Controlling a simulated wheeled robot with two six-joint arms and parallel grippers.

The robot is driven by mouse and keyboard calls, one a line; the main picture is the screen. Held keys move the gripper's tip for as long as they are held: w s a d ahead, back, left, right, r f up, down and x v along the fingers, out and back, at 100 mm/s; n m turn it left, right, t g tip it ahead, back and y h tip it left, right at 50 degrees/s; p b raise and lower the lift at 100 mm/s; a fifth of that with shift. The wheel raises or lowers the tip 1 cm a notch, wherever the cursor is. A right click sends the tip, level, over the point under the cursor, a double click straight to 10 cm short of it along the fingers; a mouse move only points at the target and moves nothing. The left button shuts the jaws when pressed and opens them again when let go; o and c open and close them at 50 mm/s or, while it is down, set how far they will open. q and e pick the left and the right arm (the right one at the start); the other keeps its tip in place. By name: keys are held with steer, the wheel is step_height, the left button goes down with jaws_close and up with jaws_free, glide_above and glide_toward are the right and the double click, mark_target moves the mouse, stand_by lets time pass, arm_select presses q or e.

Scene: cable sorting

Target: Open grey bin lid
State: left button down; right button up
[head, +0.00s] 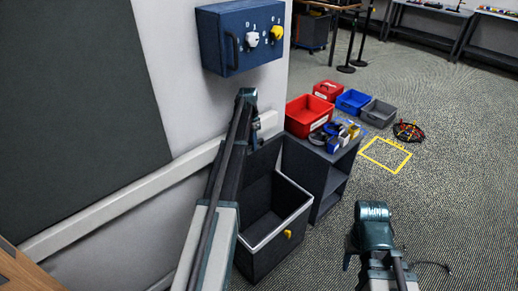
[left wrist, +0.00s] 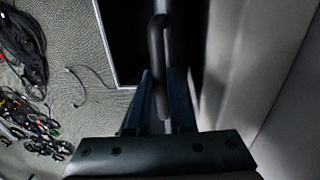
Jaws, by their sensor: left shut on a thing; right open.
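The dark grey bin (head: 262,259) stands on the floor by the wall, with a pale rim and a yellow tag on its front. Its lid (head: 262,158) is raised at the back, and the dark interior shows. My left gripper (head: 254,140) is at the top of the raised lid. In the left wrist view its fingers (left wrist: 160,108) are shut on a dark bar-shaped handle (left wrist: 158,45), with the bin's rim (left wrist: 104,45) beyond. My arm hides part of the lid and the bin's left side. My right gripper (head: 373,238) is open and apart, over the floor at right.
A dark shelf unit (head: 328,180) stands right of the bin, with a red bin (head: 307,112) and smaller items on top. A blue wall box (head: 228,45) hangs above. Beyond are more bins, a yellow floor square (head: 385,154) and a cable pile (head: 408,131).

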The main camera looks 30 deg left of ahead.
arm_select(q)
steer(key=shift+a, duration=0.6)
steer(key=c, duration=0.8)
jaws_free()
steer(key=shift+w, duration=0.1)
steer(key=shift+d+r, duration=0.1)
steer(key=shift+r, duration=0.05)
steer(key=r+p, duration=0.4)
steer(key=p, duration=0.1)
steer(key=r+p, duration=0.2)
steer(key=r, duration=0.1)
steer(key=shift+w+a+p, duration=0.1)
steer(key=shift+a+p, duration=0.25)
